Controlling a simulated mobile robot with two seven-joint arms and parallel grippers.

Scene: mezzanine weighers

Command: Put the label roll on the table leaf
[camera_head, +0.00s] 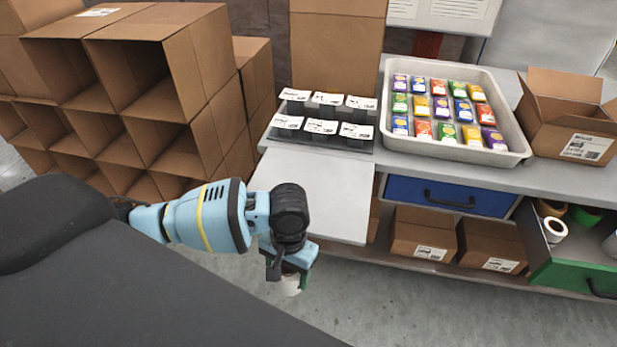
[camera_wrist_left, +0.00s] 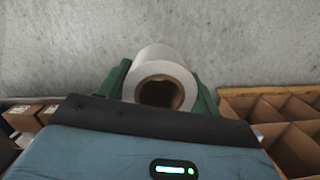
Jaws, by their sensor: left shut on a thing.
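My left gripper (camera_head: 289,275) is shut on a white label roll (camera_head: 290,286). It holds the roll in the air above the floor, just in front of the table leaf. In the left wrist view the label roll (camera_wrist_left: 165,72) sits between the green fingers of the gripper (camera_wrist_left: 163,92), with its brown core hole facing the camera. The table leaf (camera_head: 318,195) is a bare, pale grey panel at the left end of the bench, behind and above the roll in the head view. My right gripper is in neither view.
A black rack of white cards (camera_head: 325,143) stands behind the leaf. A grey tray of coloured packets (camera_head: 515,148) and an open carton (camera_head: 567,110) stand to the right. An open green drawer (camera_head: 568,272) holds rolls. Stacked cardboard bins (camera_head: 200,60) stand at left.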

